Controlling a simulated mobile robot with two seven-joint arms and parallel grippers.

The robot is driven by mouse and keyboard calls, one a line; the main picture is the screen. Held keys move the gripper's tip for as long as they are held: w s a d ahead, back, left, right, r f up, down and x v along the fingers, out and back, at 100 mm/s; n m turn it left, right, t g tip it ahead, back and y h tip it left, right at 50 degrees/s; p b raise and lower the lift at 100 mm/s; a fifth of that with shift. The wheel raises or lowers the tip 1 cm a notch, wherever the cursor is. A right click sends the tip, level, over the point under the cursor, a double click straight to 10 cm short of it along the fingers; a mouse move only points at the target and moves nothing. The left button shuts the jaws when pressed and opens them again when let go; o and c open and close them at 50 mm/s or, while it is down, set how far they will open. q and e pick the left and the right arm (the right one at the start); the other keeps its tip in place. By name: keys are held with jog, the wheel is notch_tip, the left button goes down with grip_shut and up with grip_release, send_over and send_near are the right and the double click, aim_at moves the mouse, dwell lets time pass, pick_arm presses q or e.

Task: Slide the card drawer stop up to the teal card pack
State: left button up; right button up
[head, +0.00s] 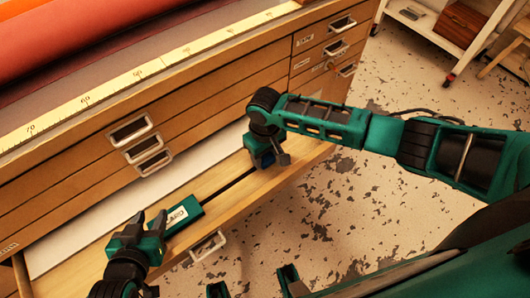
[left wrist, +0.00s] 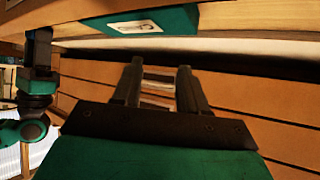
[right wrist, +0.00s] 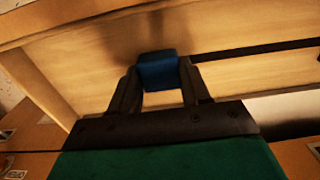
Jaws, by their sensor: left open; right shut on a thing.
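The teal card pack (head: 184,214), with a pale label, lies in the open drawer (head: 225,196) in the head view. It also shows at the top of the left wrist view (left wrist: 155,22). My left gripper (head: 150,222) is open and empty, just left of the pack in the head view. My right gripper (right wrist: 158,88) is shut on a blue block, the drawer stop (right wrist: 158,70), at the drawer's right part. The stop is mostly hidden by the gripper in the head view (head: 264,160). A dark slot runs along the drawer floor between stop and pack.
The wooden cabinet (head: 220,110) has several closed drawers with metal handles above the open one. A yellow ruler (head: 130,76) and rolls lie on its top. The drawer floor between pack and stop looks clear. A wheeled cart stands at the far right.

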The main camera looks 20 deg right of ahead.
aim_at(223, 190)
pick_arm(q)
jog(key=shift+s+f, duration=0.15)
pick_arm(e)
grip_shut()
pick_arm(q)
jog(key=shift+a+r+p, duration=0.2)
jog(key=shift+r+p, duration=1)
jog(key=shift+p, duration=0.05)
pick_arm(e)
jog(key=a, duration=0.2)
jog(key=s+a, duration=0.2)
jog(key=a, duration=0.1)
jog(key=shift+a+r, duration=0.2)
jog(key=shift+a, duration=0.15)
pick_arm(q)
jog(key=shift+s+a+r+p, duration=0.2)
jog(key=shift+r+p, duration=0.1)
jog(key=shift+p, duration=0.2)
pick_arm(e)
jog(key=a, duration=0.2)
jog(key=s+a, duration=0.1)
jog(key=a, duration=0.1)
jog(key=s+a, duration=0.1)
jog(key=a, duration=0.1)
jog(key=shift+s+a+f, duration=0.15)
jog(key=shift+s+a, duration=0.2)
jog(key=shift+a, duration=0.2)
pick_arm(q)
jog(key=shift+d, duration=0.1)
